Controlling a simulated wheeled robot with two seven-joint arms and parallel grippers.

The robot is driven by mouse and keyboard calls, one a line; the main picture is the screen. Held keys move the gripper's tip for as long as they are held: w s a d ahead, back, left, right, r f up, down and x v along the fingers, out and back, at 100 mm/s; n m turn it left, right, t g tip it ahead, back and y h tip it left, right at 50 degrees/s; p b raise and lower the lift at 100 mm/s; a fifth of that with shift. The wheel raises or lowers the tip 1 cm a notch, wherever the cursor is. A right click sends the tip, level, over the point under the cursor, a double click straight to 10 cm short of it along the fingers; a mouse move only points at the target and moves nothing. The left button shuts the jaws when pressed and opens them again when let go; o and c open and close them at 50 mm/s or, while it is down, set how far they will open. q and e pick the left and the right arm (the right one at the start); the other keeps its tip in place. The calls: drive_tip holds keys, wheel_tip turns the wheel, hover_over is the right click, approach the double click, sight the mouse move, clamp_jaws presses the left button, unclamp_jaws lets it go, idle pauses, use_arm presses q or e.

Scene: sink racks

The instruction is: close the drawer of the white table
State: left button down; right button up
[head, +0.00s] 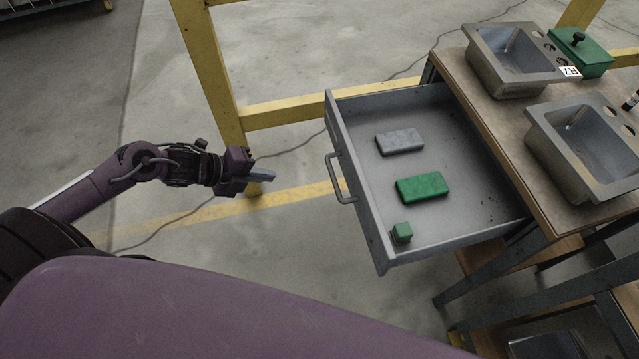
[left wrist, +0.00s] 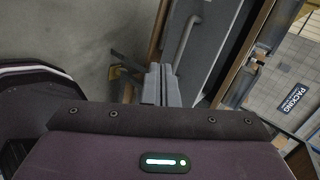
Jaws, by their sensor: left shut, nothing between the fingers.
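The grey drawer (head: 462,120) stands pulled out from under a wooden-topped table (head: 484,112). Its front panel with a bar handle (head: 338,180) faces left toward my left gripper. Inside lie a grey block (head: 400,142), a green block (head: 422,188) and a small green cube (head: 402,233). My left gripper (head: 272,176) is shut and empty, in the air to the left of the handle, with a gap between them. In the left wrist view, the shut fingers (left wrist: 159,84) are seen with the handle (left wrist: 181,40) beyond them. My right gripper is not in view.
Two metal sinks (head: 480,66) (head: 545,130) and a green box with a black knob (head: 590,62) stand on the tabletop. A yellow frame post (head: 208,70) and rail (head: 285,110) stand behind the drawer. The floor left of the drawer is mostly clear, with a cable.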

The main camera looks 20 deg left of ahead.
use_arm(q)
drive_tip(key=w+d+f+m+g, duration=0.1)
drive_tip(key=w+d+f, duration=0.4)
drive_tip(key=d, duration=0.7)
drive_tip(key=shift+w+d+m+h, duration=0.15)
drive_tip(key=shift+m+h, duration=0.15)
drive_tip(key=shift+m, duration=0.5)
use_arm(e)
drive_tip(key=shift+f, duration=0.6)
use_arm(q)
drive_tip(key=shift+b, duration=0.35)
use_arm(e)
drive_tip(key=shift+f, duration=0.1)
